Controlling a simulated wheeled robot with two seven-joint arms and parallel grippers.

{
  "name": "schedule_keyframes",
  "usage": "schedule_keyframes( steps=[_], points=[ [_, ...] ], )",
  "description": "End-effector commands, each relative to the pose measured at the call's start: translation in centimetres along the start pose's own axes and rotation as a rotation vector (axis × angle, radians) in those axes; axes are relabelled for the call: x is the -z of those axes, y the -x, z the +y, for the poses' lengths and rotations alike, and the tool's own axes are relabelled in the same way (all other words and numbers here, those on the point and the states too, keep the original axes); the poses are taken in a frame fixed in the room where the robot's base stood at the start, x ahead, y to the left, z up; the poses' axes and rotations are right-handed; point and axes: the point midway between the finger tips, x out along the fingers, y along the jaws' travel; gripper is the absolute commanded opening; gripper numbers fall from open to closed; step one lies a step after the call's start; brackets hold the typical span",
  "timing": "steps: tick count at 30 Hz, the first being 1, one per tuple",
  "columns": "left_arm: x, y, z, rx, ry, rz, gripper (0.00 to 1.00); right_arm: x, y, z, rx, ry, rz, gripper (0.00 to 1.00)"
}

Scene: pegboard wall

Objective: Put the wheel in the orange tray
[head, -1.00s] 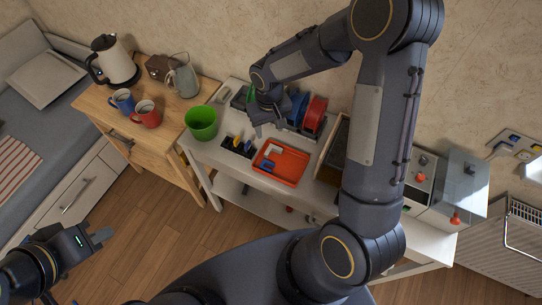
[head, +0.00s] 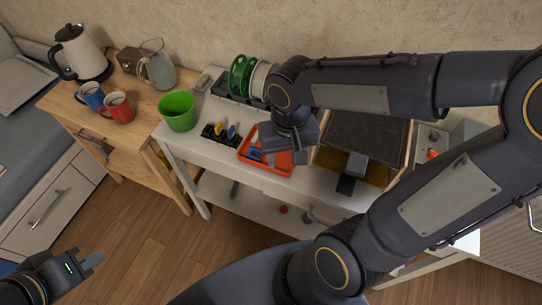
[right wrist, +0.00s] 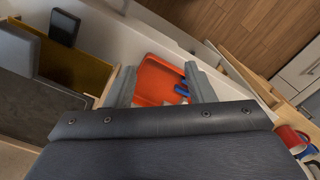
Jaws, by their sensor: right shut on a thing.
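The orange tray (head: 285,170) stands on the white table, partly hidden by my right gripper. It also shows between my fingers in the right wrist view (right wrist: 152,76). Blue pieces (head: 256,155) show in the tray's left part in the head view. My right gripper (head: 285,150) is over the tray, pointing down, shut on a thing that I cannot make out. Its two fingers (right wrist: 163,82) stand apart in the right wrist view. I cannot pick out the wheel with certainty. My left gripper (head: 95,261) is over the floor at lower left, away from the table, with no visible thing in it.
A green bin (head: 180,112) and a black holder (head: 219,133) stand left of the tray. Green and white spools (head: 241,76) stand behind it. A dark panel (head: 365,135) lies to the right. Mugs (head: 118,108) and a kettle (head: 80,52) stand on the wooden cabinet.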

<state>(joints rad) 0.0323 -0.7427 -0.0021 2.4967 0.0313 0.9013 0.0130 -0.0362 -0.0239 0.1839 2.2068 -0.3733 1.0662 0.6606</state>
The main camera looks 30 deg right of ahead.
Motion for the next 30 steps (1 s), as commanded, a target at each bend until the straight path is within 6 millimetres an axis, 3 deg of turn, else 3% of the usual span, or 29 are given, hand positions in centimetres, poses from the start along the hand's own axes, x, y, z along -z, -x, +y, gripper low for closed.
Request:
schedule_keyframes(
  steps=[3,7,18,24,30],
  points=[
    [-0.2,-0.4,-0.2,0.0,0.0,0.001,0.0,-2.2,-0.5,0.7,-0.008,-0.025,0.004,0.27],
    [-0.2,-0.4,-0.2,0.0,0.0,0.001,0.0,-2.0,-1.1,1.0,-0.012,-0.037,0.0,0.27],
    [0.1,0.1,0.1,0.0,0.0,0.001,0.0,6.6,-5.2,1.8,-0.013,-0.037,-0.004,0.27],
    [0.1,0.1,0.0,0.0,0.0,0.0,0.0,9.4,-8.7,2.0,-0.012,-0.035,-0.002,0.27],
    [0.1,0.2,0.1,0.0,0.0,0.0,0.0,10.6,-9.9,2.1,-0.012,-0.034,0.003,0.27]
  ],
)
